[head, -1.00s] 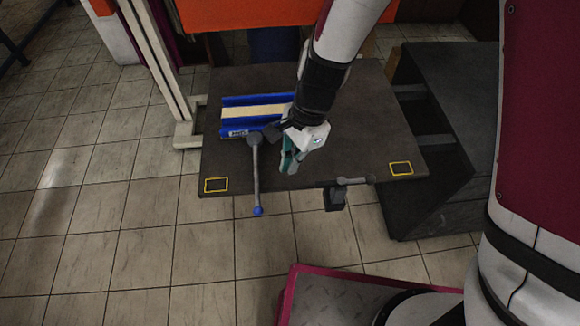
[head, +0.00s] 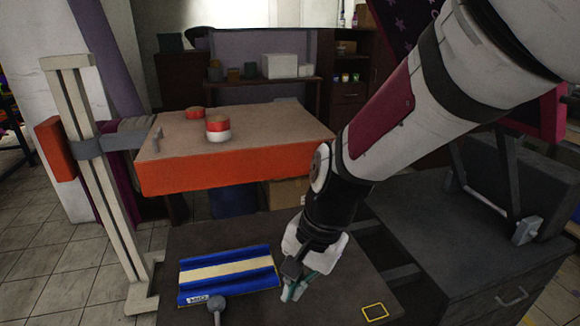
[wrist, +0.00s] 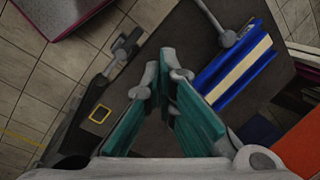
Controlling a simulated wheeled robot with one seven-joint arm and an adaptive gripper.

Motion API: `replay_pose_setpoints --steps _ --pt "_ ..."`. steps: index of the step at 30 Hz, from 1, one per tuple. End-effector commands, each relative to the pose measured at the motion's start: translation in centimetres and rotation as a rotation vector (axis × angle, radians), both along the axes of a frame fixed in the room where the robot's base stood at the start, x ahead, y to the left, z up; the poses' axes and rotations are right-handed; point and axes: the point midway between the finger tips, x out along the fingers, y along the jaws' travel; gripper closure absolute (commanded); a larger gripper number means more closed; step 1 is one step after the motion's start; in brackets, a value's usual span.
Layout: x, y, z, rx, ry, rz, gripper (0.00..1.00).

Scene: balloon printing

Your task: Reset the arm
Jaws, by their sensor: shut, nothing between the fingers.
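My gripper (head: 295,292) hangs from my white and black arm over the dark table (head: 375,290), just right of the blue tray. In the wrist view my gripper (wrist: 163,75) shows two teal fingers that meet at their tips, with nothing between them. My arm comes down from the upper right in the head view. The fingertips partly merge with the dark tabletop there, so their exact height above it is hard to tell.
A blue tray with a cream strip (head: 227,271) lies on the dark table near a grey lever (head: 216,305). An orange-edged platform (head: 235,178) with red-and-white rolls (head: 217,130) stands behind. A dark cabinet (head: 470,250) stands right.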

Motion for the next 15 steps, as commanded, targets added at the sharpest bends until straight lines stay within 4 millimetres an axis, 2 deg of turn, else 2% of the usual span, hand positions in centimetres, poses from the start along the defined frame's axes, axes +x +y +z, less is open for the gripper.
replay_pose_setpoints --steps 1,6,15 --pt "-0.1 -1.4 1.8 0.004 -0.043 0.029 1.00" --pt "-1.4 -5.7 6.3 -0.024 -0.171 0.152 1.00" --pt "-5.8 -13.2 12.0 -0.169 -0.376 0.343 1.00"
